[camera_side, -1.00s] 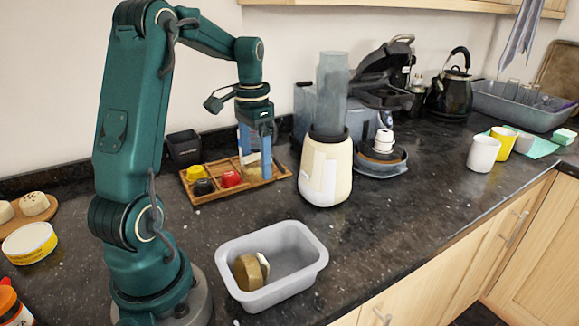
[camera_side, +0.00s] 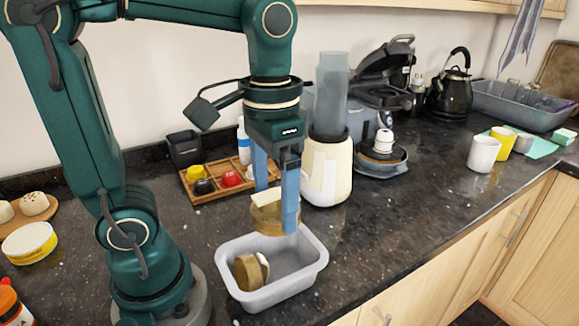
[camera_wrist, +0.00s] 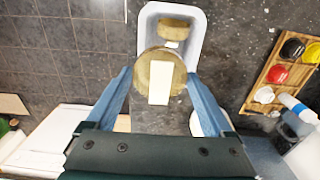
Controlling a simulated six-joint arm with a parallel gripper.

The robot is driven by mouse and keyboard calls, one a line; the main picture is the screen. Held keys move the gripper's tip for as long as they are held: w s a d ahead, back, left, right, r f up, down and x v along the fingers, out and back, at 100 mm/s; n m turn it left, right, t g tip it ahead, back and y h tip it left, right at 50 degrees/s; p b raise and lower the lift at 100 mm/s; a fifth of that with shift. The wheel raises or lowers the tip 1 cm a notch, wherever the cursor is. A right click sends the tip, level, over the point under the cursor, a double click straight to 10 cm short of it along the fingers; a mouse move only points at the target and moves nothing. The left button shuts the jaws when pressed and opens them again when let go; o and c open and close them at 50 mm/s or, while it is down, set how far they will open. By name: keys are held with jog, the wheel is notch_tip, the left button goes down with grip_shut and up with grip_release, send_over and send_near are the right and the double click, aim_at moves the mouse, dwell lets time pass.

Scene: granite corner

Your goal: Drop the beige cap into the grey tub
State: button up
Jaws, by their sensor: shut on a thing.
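My gripper (camera_side: 276,215) is shut on the beige cap (camera_side: 267,217), a round tan-brown disc with a cream bar across its top. The cap is held above the grey tub (camera_side: 312,268), near its back rim in the side view. In the wrist view the cap (camera_wrist: 147,80) sits between my two blue fingers, overlapping the near part of the tub (camera_wrist: 200,33). A similar brown round piece with a cream part (camera_side: 246,272) lies tilted inside the tub; it also shows in the wrist view (camera_wrist: 173,31).
A wooden tray (camera_side: 216,196) holds yellow, black and red caps behind the tub, with a white bottle (camera_side: 243,145) nearby. A cream blender (camera_side: 325,175) stands to the right of my gripper. The dark counter right of the tub is clear.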

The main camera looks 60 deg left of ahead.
aim_at(276, 227)
jog(key=shift+f, duration=2.9)
jog(key=o, duration=1.1)
jog(key=shift+c, duration=0.2)
jog(key=shift+r, duration=0.15)
notch_tip(276, 227, up, 4)
jog(key=shift+f, duration=0.15)
jog(key=shift+r, duration=0.6)
